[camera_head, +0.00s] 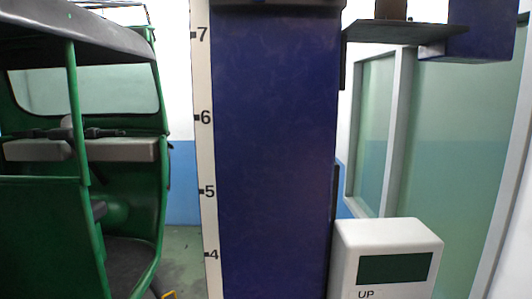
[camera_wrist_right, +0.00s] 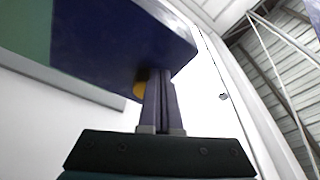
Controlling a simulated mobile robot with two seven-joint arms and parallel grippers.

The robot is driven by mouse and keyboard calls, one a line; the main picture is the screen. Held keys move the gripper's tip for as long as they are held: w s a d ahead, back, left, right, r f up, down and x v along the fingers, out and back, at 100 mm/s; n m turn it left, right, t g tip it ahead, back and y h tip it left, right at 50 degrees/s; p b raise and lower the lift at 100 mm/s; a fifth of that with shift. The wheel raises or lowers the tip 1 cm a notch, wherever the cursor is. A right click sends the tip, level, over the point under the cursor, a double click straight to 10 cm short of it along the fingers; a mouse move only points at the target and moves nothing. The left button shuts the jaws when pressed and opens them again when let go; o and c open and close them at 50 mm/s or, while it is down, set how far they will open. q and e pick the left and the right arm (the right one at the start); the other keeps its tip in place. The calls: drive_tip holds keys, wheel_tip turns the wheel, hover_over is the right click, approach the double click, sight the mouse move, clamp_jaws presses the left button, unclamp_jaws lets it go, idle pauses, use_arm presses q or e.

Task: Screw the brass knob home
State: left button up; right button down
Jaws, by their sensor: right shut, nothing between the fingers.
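In the right wrist view, my right gripper (camera_wrist_right: 159,75) is shut, its two dark fingers together with nothing between them. A small yellow-gold piece, likely the brass knob (camera_wrist_right: 139,91), shows at the left of the fingers, at the lower edge of a dark blue box (camera_wrist_right: 120,45). The fingers hide part of it, and I cannot tell if they touch it or how far it is screwed in. In the head view neither gripper shows and I see no knob. My left gripper is in no view.
In the head view, a blue column (camera_head: 272,150) with a numbered scale (camera_head: 203,150) stands in the middle. A green rickshaw (camera_head: 85,200) is on the left. A white box with a dark display (camera_head: 388,235) is lower right. A shelf (camera_head: 405,32) and a blue box (camera_head: 485,30) are above it.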

drive_tip(key=b+v, duration=0.3)
drive_tip(key=b, duration=0.1)
drive_tip(key=d+b+v, duration=0.1)
drive_tip(key=b+v, duration=0.1)
drive_tip(key=shift+s+a+r, duration=0.1)
drive_tip(key=shift+s+r, duration=0.2)
drive_tip(key=shift+s, duration=0.25)
drive_tip(key=w+d+f+p, duration=0.1)
drive_tip(key=w+f+p, duration=0.1)
drive_tip(key=w+p, duration=0.4)
drive_tip(key=shift+d+f, duration=0.3)
drive_tip(key=shift+d, duration=0.1)
idle(0.4)
